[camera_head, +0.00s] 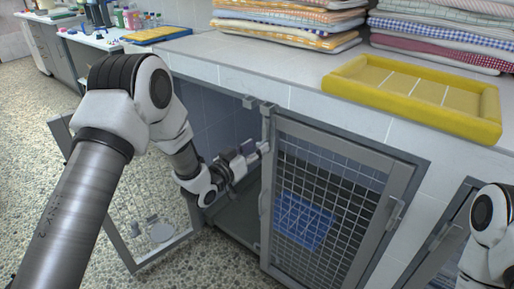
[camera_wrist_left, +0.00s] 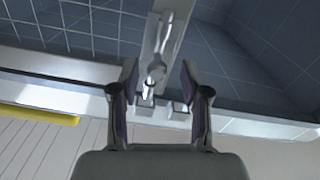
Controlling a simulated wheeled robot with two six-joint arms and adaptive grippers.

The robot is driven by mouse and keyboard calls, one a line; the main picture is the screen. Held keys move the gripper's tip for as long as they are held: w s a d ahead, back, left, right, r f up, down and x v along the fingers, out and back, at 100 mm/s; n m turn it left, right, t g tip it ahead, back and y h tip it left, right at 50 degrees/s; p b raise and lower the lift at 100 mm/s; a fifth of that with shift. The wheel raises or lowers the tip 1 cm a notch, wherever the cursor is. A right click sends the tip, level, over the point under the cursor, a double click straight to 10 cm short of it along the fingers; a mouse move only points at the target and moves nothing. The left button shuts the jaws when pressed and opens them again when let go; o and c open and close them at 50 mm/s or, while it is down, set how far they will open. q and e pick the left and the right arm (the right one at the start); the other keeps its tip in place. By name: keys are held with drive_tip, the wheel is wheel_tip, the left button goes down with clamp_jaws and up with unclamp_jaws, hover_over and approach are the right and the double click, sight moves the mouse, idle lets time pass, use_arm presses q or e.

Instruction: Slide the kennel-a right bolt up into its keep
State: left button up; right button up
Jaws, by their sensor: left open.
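The right door (camera_head: 328,205) of the kennel is closed, a grey frame with wire mesh. Its left upright carries the metal bolt, which shows in the left wrist view (camera_wrist_left: 157,70) as a pale rod with a rounded knob. Small grey brackets (camera_wrist_left: 181,107) sit by the kennel's top edge, near the rod's end; whether the rod is inside one I cannot tell. My left gripper (camera_head: 258,150) is open at the door's upper left edge. In the wrist view its two fingers (camera_wrist_left: 158,88) stand on either side of the bolt, with gaps visible. My right gripper is out of view.
A yellow tray (camera_head: 348,85) and folded towel stacks (camera_head: 290,24) rest on the counter (camera_head: 245,58) above. Part of my right arm (camera_head: 490,225) shows at the right edge.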

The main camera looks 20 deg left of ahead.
sight(266, 130)
use_arm(q)
drive_tip(key=shift+x, duration=0.95)
drive_tip(key=shift+d, duration=0.1)
clamp_jaws()
wheel_tip(266, 130, up, 4)
drive_tip(key=shift+p, duration=1.15)
drive_tip(key=shift+f, duration=0.15)
unclamp_jaws()
drive_tip(key=shift+s, duration=0.1)
